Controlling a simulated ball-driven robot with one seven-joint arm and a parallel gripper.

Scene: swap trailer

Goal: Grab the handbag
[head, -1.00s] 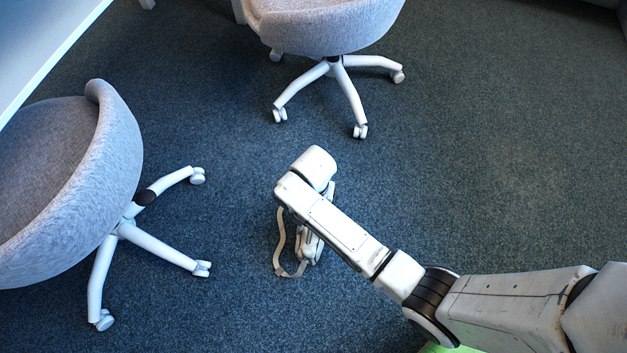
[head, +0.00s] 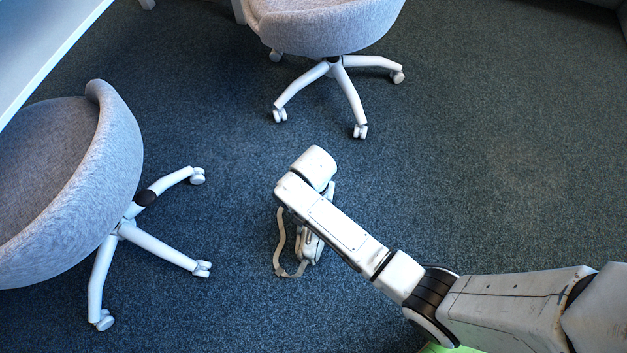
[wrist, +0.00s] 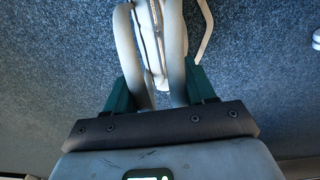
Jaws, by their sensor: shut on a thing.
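The pale handbag (wrist: 151,45) lies on the carpet. In the wrist view a narrow part of it runs up between the two pale fingers of my gripper (wrist: 148,14), which are shut on it. Its light strap (wrist: 206,32) curves off to the right there. In the head view the strap (head: 278,262) loops on the carpet left of my arm. My arm hides most of the bag and the gripper in that view.
A grey chair (head: 120,130) stands at the left on white legs. Another grey chair (head: 325,25) stands at the top. A white table edge (head: 50,60) shows at the upper left. The dark carpet (head: 500,150) is clear to the right.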

